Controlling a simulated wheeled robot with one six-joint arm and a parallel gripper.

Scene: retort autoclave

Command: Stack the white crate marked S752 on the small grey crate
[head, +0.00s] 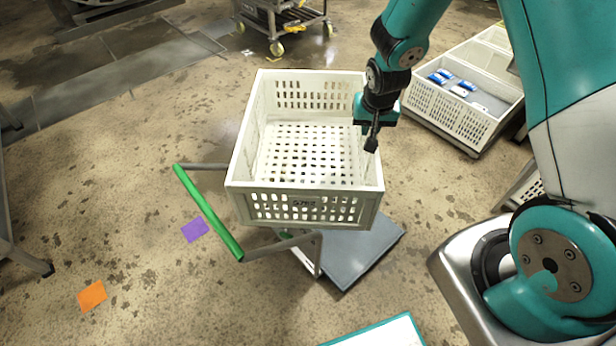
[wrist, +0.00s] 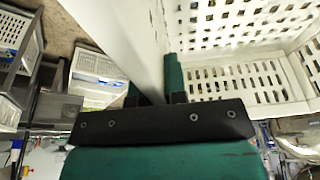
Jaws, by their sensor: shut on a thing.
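The white crate marked S752 (head: 304,210) is empty, with slotted walls and a perforated floor. It appears roughly level in the head view, above a flat grey platform with a green handle. My gripper (head: 371,138) is shut on the crate's right wall, near its rim. In the wrist view, the gripper (wrist: 155,92) has the crate's pale wall (wrist: 125,40) between its fingers, and the crate's inside fills the upper right. I cannot make out the small grey crate; the white crate hides what is directly beneath it.
The trolley's green handle (head: 208,212) stands left of the crate, and its grey platform (head: 362,256) shows below. A white crate with blue-and-white packs (head: 452,113) stands at right. A steel cart (head: 283,22) is at the back. Orange (head: 92,295) and purple (head: 195,229) patches lie on open floor.

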